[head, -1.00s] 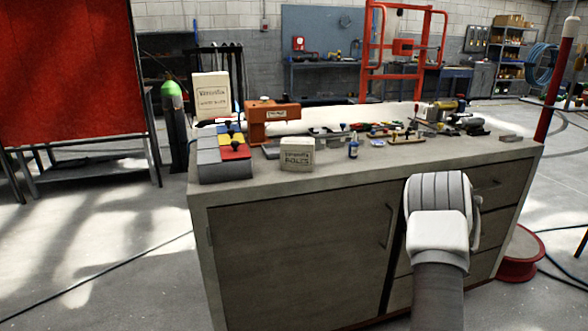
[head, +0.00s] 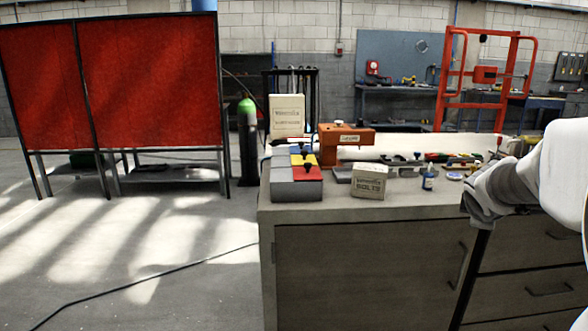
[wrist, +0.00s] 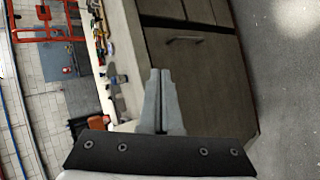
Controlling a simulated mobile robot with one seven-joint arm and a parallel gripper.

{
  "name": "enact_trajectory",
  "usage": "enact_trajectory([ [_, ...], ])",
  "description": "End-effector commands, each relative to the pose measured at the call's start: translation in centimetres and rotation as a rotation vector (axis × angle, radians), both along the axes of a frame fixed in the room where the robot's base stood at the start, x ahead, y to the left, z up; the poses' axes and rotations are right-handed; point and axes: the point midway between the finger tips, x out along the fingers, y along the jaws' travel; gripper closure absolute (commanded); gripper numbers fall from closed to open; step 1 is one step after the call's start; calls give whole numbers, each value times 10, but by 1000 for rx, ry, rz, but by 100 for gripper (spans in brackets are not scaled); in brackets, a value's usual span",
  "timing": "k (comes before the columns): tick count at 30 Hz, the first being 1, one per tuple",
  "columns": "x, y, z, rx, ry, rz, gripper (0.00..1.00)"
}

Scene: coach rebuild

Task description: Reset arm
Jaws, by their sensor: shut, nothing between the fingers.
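My gripper (wrist: 160,74) is shut and empty in the wrist view. Its two grey fingers lie together in front of the workbench (wrist: 133,45), which appears turned on its side there. In the head view my white and grey arm reaches in from the right edge, in front of the workbench (head: 360,265) and its drawers. The fingers cannot be made out in the head view. The arm hides the right end of the bench top.
Red panels (head: 150,85) stand left.

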Motion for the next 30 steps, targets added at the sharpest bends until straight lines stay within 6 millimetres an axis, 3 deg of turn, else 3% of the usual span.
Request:
enact_trajectory([
  [1,-15,19,7,73,-32,-43,100],
  [8,-88,98,7,426,-107,-254,100],
  [18,-203,208,-23,888,-77,-527,100],
  [24,-262,256,-46,1074,-8,-658,100],
  [30,-263,256,4,1080,-3,-670,100],
])
